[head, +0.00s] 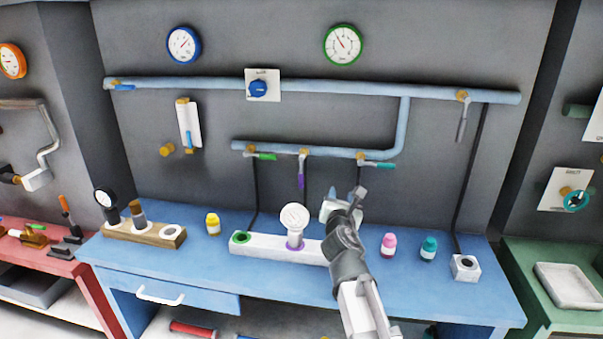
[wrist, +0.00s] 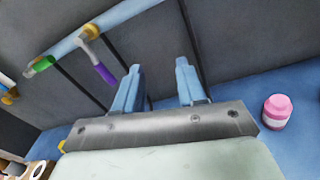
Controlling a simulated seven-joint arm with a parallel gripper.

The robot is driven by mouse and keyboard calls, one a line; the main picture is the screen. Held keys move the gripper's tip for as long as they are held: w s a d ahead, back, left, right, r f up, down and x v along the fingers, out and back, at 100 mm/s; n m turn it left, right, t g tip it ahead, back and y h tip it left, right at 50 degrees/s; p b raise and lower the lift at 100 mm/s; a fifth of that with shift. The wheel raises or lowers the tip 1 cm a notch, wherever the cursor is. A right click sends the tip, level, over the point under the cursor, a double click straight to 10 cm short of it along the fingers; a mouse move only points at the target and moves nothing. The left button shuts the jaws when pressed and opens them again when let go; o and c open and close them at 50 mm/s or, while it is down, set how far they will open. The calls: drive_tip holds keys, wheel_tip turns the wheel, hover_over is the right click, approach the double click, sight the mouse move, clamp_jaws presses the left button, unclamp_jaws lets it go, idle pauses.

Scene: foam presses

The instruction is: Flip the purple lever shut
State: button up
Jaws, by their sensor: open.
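The purple lever (head: 300,181) hangs straight down from a brass valve (head: 303,153) on the lower blue pipe, across the pipe's run. In the wrist view the purple lever (wrist: 105,73) shows to the left of my left finger, with its grey stem and brass valve (wrist: 89,32) above it. My gripper (head: 345,193) is to the right of and slightly below the lever in the head view. Its two blue fingers stand apart with nothing between them in the wrist view (wrist: 157,66). The lever appears apart from the fingers.
A green lever (head: 262,156) and a teal lever (head: 379,164) lie along the same pipe on either side. A white block with a round-topped post (head: 295,215) stands below. Pink (head: 389,243) and teal (head: 429,246) bottles stand right of my arm on the blue bench (head: 450,295).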

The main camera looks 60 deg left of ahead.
sight(301, 173)
drive_tip(key=s+a+r+n+g+y, duration=0.15)
drive_tip(key=s+a+n, duration=0.25)
drive_tip(key=s, duration=0.6)
drive_tip(key=x, duration=1.4)
drive_tip(key=shift+w+r, duration=0.15)
drive_tip(key=shift+r, duration=0.05)
drive_tip(key=shift+c, duration=0.3)
clamp_jaws()
